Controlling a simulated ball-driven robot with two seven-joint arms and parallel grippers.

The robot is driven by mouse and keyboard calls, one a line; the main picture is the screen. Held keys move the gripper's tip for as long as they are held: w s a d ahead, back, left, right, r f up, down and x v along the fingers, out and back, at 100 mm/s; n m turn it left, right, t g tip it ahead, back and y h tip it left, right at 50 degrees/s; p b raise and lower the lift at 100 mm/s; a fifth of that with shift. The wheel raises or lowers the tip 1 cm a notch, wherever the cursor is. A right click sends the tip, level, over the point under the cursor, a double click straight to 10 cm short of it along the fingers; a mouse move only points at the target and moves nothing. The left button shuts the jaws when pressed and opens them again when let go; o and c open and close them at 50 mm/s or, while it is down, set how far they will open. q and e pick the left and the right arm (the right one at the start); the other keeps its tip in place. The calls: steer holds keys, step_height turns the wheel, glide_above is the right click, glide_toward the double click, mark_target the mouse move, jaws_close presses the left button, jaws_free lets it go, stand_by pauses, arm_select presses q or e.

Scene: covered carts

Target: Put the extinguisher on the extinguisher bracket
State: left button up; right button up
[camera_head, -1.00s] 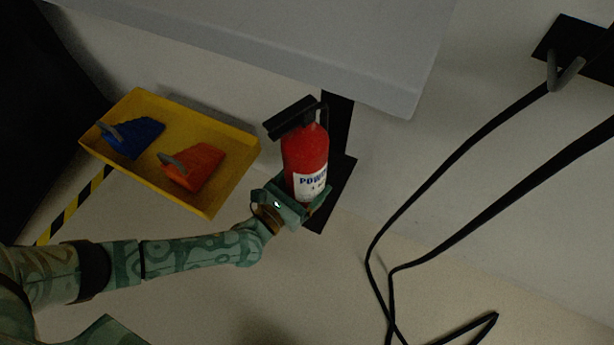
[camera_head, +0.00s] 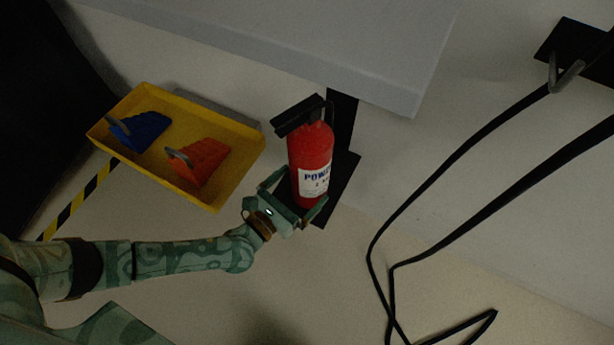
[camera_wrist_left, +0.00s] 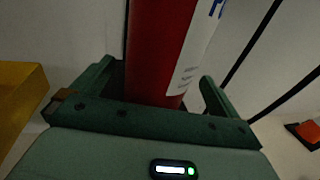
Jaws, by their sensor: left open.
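The red extinguisher (camera_head: 310,152), with a black top and a white label, stands upright at the black bracket (camera_head: 342,180), whose plate and upright strip show behind it. The extinguisher hides part of the bracket, and I cannot tell whether it rests on it. My left gripper (camera_head: 297,194) is open at the extinguisher's lower body, with one finger on each side. In the left wrist view the red body (camera_wrist_left: 160,50) stands between the spread fingers, with a gap beside the right finger. My right gripper is not in view.
A yellow tray (camera_head: 225,190) with a blue wedge (camera_head: 140,131) and an orange wedge (camera_head: 200,160) is at the left. A grey slab (camera_head: 300,40) overhangs above the extinguisher. Black cables (camera_head: 470,145) hang from a hook at the right.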

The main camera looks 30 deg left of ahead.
arm_select(q)
steer(key=p+v, duration=0.2)
steer(key=v, duration=0.5)
steer(key=s+d+m+g+h, duration=0.3)
steer(key=s+d+m+g, duration=0.4)
steer(key=s+d+m, duration=0.95)
steer(key=s+a+f+m+g+y, duration=0.1)
steer(key=s+a+m+g+y, duration=0.3)
steer(key=a+m, duration=0.6)
steer(key=s+a+f+m+g+y, duration=0.1)
steer(key=s+a+m+g+y, duration=0.2)
steer(key=a+m, duration=0.8)
steer(key=s+m+y, duration=0.2)
steer(key=s, duration=0.2)
steer(key=shift+m+g, duration=0.35)
steer(key=shift+g, duration=0.05)
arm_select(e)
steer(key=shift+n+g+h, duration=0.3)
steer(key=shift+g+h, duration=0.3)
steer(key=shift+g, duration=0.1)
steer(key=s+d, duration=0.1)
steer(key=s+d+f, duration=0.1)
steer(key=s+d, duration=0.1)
